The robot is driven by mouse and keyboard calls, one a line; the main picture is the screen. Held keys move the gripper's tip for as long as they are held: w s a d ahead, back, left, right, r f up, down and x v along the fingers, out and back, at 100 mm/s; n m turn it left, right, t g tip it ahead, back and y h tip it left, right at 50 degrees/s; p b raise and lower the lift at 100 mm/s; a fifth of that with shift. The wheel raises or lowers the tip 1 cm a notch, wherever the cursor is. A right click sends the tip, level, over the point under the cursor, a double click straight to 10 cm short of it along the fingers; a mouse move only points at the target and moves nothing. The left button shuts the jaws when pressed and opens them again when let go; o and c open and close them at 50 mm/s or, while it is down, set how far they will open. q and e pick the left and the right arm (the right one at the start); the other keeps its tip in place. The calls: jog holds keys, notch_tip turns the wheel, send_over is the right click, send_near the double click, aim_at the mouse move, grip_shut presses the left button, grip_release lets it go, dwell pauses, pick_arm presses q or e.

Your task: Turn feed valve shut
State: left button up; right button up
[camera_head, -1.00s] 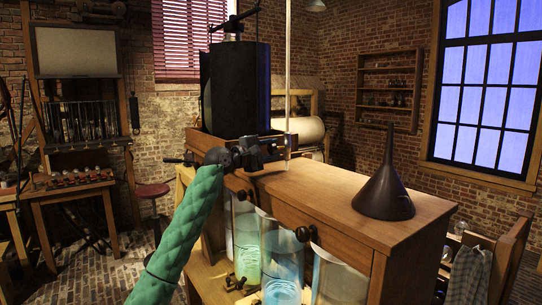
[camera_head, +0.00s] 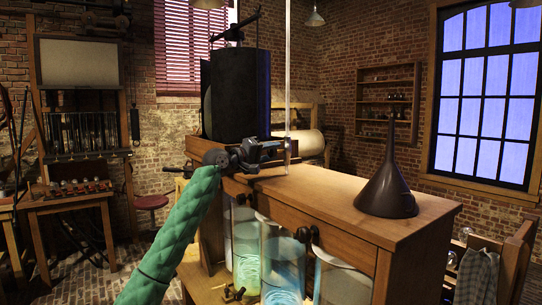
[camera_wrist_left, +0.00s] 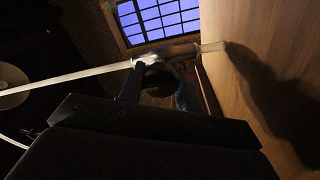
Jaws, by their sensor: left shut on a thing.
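A clear upright tube (camera_head: 288,70) comes down to the left end of the wooden cabinet top. It crosses the left wrist view (camera_wrist_left: 70,77) as a pale, slanted rod. My left gripper (camera_head: 278,150) is at the tube's lower part, just above the cabinet top. It is shut on a small part there, which I take to be the feed valve; the fingers hide most of it. In the left wrist view the dark fingers (camera_wrist_left: 155,72) meet around a pale, glassy piece on the tube. The valve's angle cannot be read. My right gripper is not in view.
A dark funnel (camera_head: 388,185) stands on the right of the cabinet top (camera_head: 320,188). A large black cylinder (camera_head: 236,95) stands behind my gripper. Glass jars with glowing liquid (camera_head: 282,265) sit under the top. The top between gripper and funnel is clear.

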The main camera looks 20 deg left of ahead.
pick_arm(q)
jog(key=shift+f, duration=0.15)
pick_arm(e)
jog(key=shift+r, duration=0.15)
pick_arm(q)
jog(key=o, duration=1)
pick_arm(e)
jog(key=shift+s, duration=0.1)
pick_arm(q)
jog(key=shift+s+a, duration=0.15)
jog(key=shift+s, duration=0.05)
jog(key=b+v, duration=0.2)
jog(key=v, duration=0.4)
jog(key=shift+s+a+f+b, duration=0.1)
jog(key=shift+s+a+b, duration=0.05)
jog(key=shift+b, duration=0.15)
jog(key=shift+s+a, duration=0.2)
jog(key=shift+s, duration=0.15)
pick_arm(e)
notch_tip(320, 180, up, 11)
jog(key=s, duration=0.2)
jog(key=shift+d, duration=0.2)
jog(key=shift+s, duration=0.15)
